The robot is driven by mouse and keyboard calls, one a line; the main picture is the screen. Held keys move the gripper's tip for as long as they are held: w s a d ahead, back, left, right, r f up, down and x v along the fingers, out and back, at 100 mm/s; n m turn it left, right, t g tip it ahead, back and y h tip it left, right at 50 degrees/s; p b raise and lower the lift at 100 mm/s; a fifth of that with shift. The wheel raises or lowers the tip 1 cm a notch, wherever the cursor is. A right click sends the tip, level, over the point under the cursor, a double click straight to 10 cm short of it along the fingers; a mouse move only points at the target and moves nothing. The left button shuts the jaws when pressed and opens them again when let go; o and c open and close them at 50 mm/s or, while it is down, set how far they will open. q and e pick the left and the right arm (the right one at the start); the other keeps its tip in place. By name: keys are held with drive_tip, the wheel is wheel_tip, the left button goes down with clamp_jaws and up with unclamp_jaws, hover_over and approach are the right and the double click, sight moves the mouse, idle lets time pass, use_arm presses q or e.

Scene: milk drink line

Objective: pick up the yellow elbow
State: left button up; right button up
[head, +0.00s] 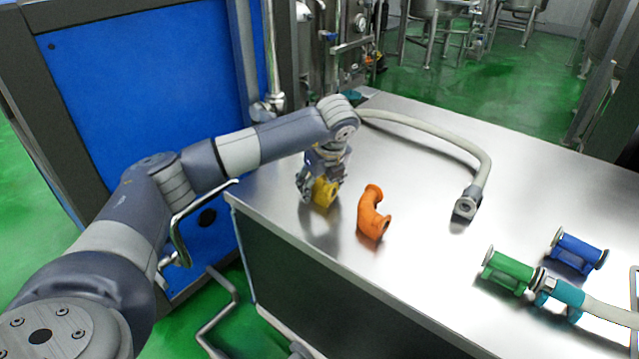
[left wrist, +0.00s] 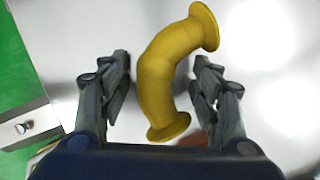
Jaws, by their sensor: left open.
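The yellow elbow (head: 325,191) is on the steel table near its left edge, partly hidden by my left gripper (head: 322,186) in the head view. In the left wrist view the yellow elbow (left wrist: 160,72) is a curved pipe with a flange at each end. It lies between the two open fingers of my left gripper (left wrist: 162,90), with a gap on both sides. The fingers point down over it. My right gripper is not in view.
An orange elbow (head: 372,213) lies close to the right of the yellow one. A hose (head: 440,140) runs behind. Green (head: 508,270) and blue (head: 577,252) fittings and a teal hose end (head: 561,297) are at the right. The table's middle (head: 430,240) is clear.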

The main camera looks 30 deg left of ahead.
use_arm(q)
drive_tip(key=shift+c, duration=0.5)
drive_tip(key=c, duration=1.2)
drive_tip(key=shift+c, duration=0.3)
drive_tip(key=shift+r, duration=0.1)
